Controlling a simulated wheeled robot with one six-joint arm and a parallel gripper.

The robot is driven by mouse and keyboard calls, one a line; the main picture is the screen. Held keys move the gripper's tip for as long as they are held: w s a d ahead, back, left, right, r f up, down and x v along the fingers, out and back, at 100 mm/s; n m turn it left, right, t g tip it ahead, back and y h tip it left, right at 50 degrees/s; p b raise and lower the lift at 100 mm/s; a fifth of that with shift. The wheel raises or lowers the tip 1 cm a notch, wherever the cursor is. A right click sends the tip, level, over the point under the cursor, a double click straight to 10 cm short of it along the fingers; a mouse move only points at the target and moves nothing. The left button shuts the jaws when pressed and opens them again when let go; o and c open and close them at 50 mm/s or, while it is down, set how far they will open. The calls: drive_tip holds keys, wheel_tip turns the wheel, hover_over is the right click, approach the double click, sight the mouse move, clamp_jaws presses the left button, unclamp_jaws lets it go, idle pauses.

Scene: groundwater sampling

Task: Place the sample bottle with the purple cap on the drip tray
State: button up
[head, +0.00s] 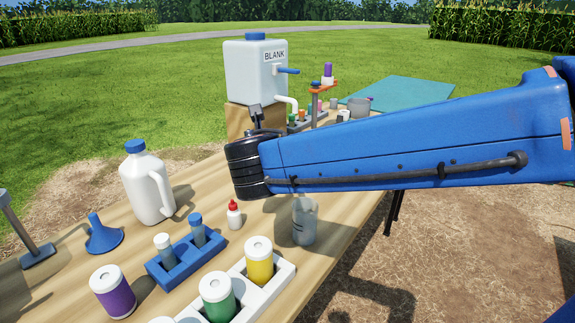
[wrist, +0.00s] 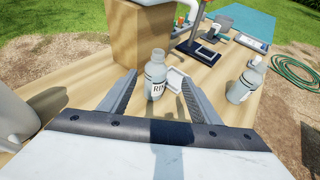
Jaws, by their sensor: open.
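In the head view a small purple-topped item (head: 327,70) stands at the far end of the table by an orange-topped stand; I cannot tell if it is the sample bottle. A bit of purple (head: 370,98) also shows behind a grey cup. A dark tray-like base (wrist: 197,52) lies beyond my gripper in the wrist view; I cannot tell if it is the drip tray. My gripper (wrist: 158,76) is open, its fingers apart on either side of a clear bottle (wrist: 156,72) with a partly readable label. I cannot tell whether they touch it. The arm hides much of the table.
A white BLANK container (head: 255,72) stands on a wooden block (head: 238,122). Another bottle (wrist: 245,80) stands to the right of the gripper. A white jug (head: 146,185), a blue rack (head: 184,262) and a white rack with bottles (head: 279,268) fill the near table.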

drive_tip(key=x, duration=1.7)
drive_tip(key=shift+w+a, duration=0.2)
drive_tip(key=shift+a, duration=0.1)
drive_tip(key=shift+c, duration=0.3)
drive_tip(key=shift+s, duration=0.1)
drive_tip(key=c, duration=1.3)
